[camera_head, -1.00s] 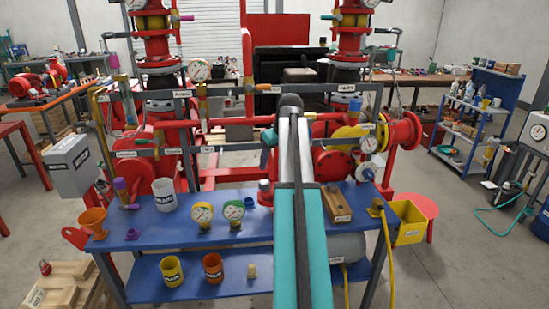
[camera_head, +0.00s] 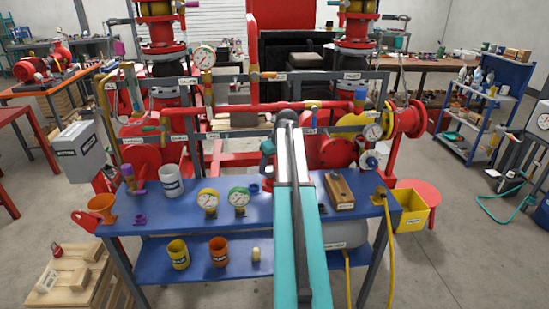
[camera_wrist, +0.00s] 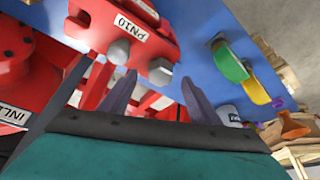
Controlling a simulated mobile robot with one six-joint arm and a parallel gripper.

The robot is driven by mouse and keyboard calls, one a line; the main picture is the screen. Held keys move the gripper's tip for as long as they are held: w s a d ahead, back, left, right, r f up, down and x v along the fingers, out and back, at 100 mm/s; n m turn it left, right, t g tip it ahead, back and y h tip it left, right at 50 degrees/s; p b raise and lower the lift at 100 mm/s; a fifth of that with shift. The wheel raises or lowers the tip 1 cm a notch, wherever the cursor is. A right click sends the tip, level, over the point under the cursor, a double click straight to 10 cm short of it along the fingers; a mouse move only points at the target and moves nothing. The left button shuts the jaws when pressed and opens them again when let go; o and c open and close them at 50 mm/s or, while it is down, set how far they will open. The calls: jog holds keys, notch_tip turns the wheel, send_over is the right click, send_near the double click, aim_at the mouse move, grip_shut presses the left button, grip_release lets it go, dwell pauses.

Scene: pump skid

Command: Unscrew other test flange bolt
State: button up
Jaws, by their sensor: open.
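The red test flange (camera_wrist: 98,22) with a "PN10" label shows in the wrist view, on the blue bench top. Two pale grey bolt heads stand on its near side: one bolt (camera_wrist: 118,52) left of centre and another bolt (camera_wrist: 160,72) near the centre. My gripper (camera_wrist: 159,77) is open, with its two grey pointed fingers spread. The central bolt head appears between the fingertips in the picture; I cannot tell how far off it is or whether they touch.
The blue bench (camera_head: 325,220) carries two gauges (camera_head: 239,197), a white cup (camera_head: 171,181), an orange funnel (camera_head: 102,207) and a wooden block (camera_head: 339,188). Red pump piping (camera_head: 270,107) stands behind it. A yellow bin (camera_head: 411,210) stands at its right.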

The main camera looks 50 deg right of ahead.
aim_at(269, 178)
jog(key=shift+p+x, duration=0.3)
jog(key=shift+x, duration=1)
jog(key=c, duration=1.2)
jog(key=shift+o, duration=0.2)
jog(key=n+y, duration=0.1)
jog(key=n, duration=0.2)
jog(key=shift+d, duration=0.1)
jog(key=n+y+b, duration=0.1)
jog(key=n+y, duration=0.1)
jog(key=n, duration=0.2)
jog(key=shift+f, duration=0.1)
jog(key=n, duration=0.2)
jog(key=n+g+y, duration=0.1)
jog(key=n, duration=0.2)
jog(key=shift+g+y+b, duration=0.3)
jog(key=shift+b, duration=0.1)
jog(key=shift+a+n+g+y, duration=0.15)
jog(key=shift+n+g, duration=0.05)
jog(key=shift+n, duration=0.55)
jog(key=shift+a+n+g+y, duration=0.1)
jog(key=shift+n+g+y, duration=0.1)
jog(key=shift+n, duration=0.55)
